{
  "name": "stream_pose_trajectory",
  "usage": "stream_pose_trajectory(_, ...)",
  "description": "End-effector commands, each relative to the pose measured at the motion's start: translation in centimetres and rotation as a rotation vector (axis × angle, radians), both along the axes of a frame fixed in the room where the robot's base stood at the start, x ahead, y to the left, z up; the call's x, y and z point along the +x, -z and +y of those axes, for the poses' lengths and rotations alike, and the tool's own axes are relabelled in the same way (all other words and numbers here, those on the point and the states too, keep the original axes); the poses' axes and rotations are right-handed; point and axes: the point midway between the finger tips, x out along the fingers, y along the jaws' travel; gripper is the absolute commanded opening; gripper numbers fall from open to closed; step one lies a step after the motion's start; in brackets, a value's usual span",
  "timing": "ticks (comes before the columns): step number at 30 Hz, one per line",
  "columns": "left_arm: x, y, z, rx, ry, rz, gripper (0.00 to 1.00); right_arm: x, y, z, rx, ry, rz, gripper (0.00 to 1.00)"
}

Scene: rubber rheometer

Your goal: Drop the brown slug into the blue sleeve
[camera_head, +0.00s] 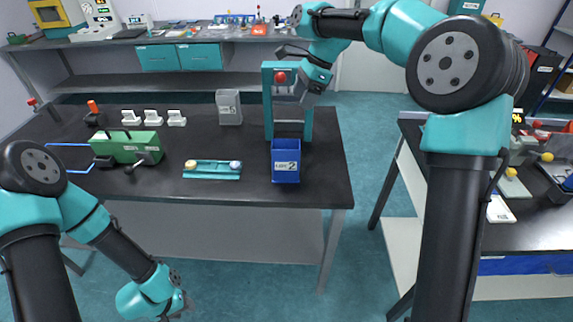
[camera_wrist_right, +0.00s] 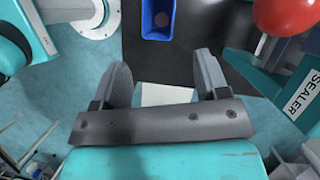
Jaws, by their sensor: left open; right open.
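An open-topped blue container (camera_head: 286,161) with a "2" on its label stands near the right front of the main table. It also shows at the top of the right wrist view (camera_wrist_right: 148,28), with a small rounded thing (camera_wrist_right: 162,18) inside. I cannot tell if that is the brown slug, and I make out no brown slug elsewhere. My right gripper (camera_wrist_right: 162,75) is open and empty, with bare space between its fingers, above and apart from the container, beside the sealer. My left gripper (camera_head: 180,308) is open, low at the front left, away from the table.
The teal sealer (camera_head: 269,105) with its red knob (camera_head: 281,77) stands close behind the blue container. A grey clear bin (camera_head: 229,107), a teal tray (camera_head: 212,170) and a green device (camera_head: 130,147) share the table. A second table (camera_head: 520,222) stands right, across open floor.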

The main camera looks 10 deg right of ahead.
Motion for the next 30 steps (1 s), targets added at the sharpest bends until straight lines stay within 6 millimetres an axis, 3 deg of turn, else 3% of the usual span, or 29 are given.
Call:
stream_pose_trajectory(6, 0.0, 0.0, 0.0, 0.000, 0.000, 0.000, 0.43, 0.1, -4.1, -1.7, 0.001, 0.002, -0.005, 0.68)
stream_pose_trajectory(13, 0.0, 0.0, 0.0, 0.000, 0.000, 0.000, 0.43, 0.0, -7.3, -3.0, 0.000, 0.001, -0.002, 0.68)
stream_pose_trajectory(18, 0.0, 0.0, 0.0, 0.000, 0.000, 0.000, 0.43, 0.0, -8.2, -3.4, 0.000, 0.000, 0.000, 0.68)
stream_pose_trajectory(30, 0.0, 0.0, 0.0, 0.000, 0.000, 0.000, 0.43, -0.1, -8.2, -3.4, 0.000, 0.000, 0.000, 0.68)
